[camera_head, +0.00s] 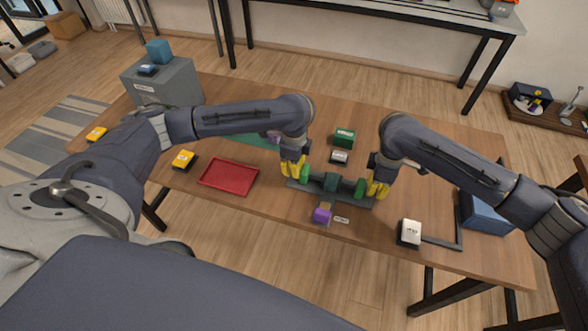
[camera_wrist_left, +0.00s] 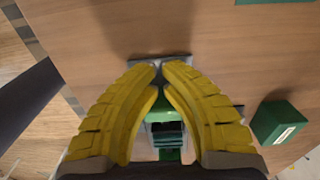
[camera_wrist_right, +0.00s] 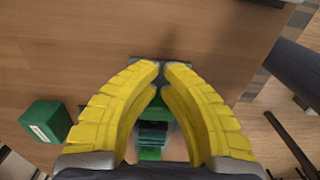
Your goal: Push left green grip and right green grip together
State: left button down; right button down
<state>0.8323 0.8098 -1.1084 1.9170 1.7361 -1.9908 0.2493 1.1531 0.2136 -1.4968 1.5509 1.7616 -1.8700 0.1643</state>
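The left green grip (camera_head: 306,173) and right green grip (camera_head: 360,189) sit at either side of a dark green block (camera_head: 331,182) on a grey rail. My left gripper (camera_head: 296,178) is at the outer left side of the left grip, fingertips together. My right gripper (camera_head: 373,194) is at the outer right side of the right grip, also with fingertips together. Green shows between and beyond the fingers in the left wrist view (camera_wrist_left: 160,112) and the right wrist view (camera_wrist_right: 153,112). The fingers partly hide the grips, so exact contact cannot be told.
A green box (camera_head: 344,137) and a small white-topped block (camera_head: 339,156) stand behind the rail. A purple block (camera_head: 322,214) is in front. A red tray (camera_head: 229,178) lies left, a white-topped block (camera_head: 410,232) and a blue bin (camera_head: 486,215) right.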

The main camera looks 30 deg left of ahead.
notch_tip(320, 180, up, 6)
jog(key=shift+r, duration=0.2)
pick_arm(q)
jog(key=shift+a, duration=0.15)
pick_arm(e)
jog(key=shift+d, duration=0.1)
dwell(0.3)
pick_arm(q)
jog(key=shift+s+a+r, duration=0.1)
jog(key=shift+a, duration=0.4)
notch_tip(320, 180, up, 7)
dwell(0.4)
